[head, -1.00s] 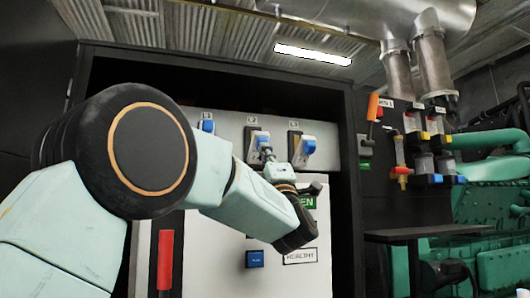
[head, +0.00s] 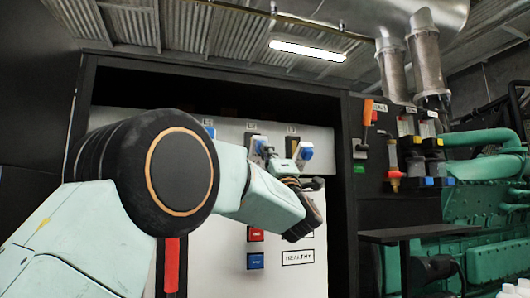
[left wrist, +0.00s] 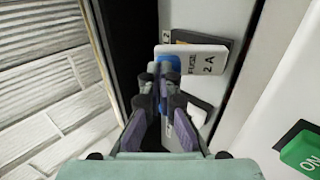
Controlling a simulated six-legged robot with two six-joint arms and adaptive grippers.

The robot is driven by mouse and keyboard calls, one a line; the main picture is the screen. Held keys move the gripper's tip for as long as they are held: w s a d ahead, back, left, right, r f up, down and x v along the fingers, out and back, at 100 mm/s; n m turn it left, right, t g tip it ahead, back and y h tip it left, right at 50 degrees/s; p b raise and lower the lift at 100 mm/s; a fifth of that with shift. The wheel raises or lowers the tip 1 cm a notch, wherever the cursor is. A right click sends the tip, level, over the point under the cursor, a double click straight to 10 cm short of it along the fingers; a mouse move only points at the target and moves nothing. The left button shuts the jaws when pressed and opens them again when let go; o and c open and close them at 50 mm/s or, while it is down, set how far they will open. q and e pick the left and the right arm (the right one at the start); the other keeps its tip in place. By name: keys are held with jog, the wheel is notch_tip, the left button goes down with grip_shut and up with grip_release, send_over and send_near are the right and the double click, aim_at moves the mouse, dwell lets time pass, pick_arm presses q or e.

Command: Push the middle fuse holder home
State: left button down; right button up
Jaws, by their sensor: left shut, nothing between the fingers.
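The middle fuse holder (head: 256,143), white with a blue part, sits under the L2 label on the pale panel. The fuse holders under L1 (head: 209,132) and L3 (head: 303,151) flank it; my arm hides much of the L1 one. My left gripper (head: 268,153) is shut and empty, its tips at the lower right of the middle holder. In the left wrist view the closed fingers (left wrist: 160,80) point at the blue part of a white fuse holder (left wrist: 197,62) marked 2 A and overlap it. I cannot tell whether they touch. My right gripper is out of view.
A red button (head: 255,234), a blue button (head: 255,261) and a HEALTHY label (head: 298,257) are below my left arm. A dark cabinet frame surrounds the panel. A dark shelf (head: 430,232) and green machinery (head: 490,210) stand at the right.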

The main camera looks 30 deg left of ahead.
aim_at(262, 138)
pick_arm(q)
jog(key=r, duration=0.1)
jog(key=a+r, duration=0.1)
jog(key=r, duration=0.1)
jog(key=shift+w+a, duration=0.2)
jog(key=shift+a, duration=0.05)
jog(key=shift+w+a+r, duration=0.1)
jog(key=shift+w+r, duration=0.55)
jog(key=shift+r, duration=0.1)
jog(key=shift+w+a+r+p, duration=0.15)
jog(key=shift+r+p, duration=0.05)
jog(key=shift+p, duration=0.1)
jog(key=shift+a+r, duration=0.35)
jog(key=shift+a, duration=0.2)
jog(key=shift+w+r, duration=0.1)
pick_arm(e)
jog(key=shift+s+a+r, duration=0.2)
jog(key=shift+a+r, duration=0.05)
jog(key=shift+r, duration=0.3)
pick_arm(q)
jog(key=shift+w+d, duration=0.15)
jog(key=shift+w, duration=0.05)
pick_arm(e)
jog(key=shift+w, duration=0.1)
pick_arm(q)
jog(key=shift+s, duration=0.2)
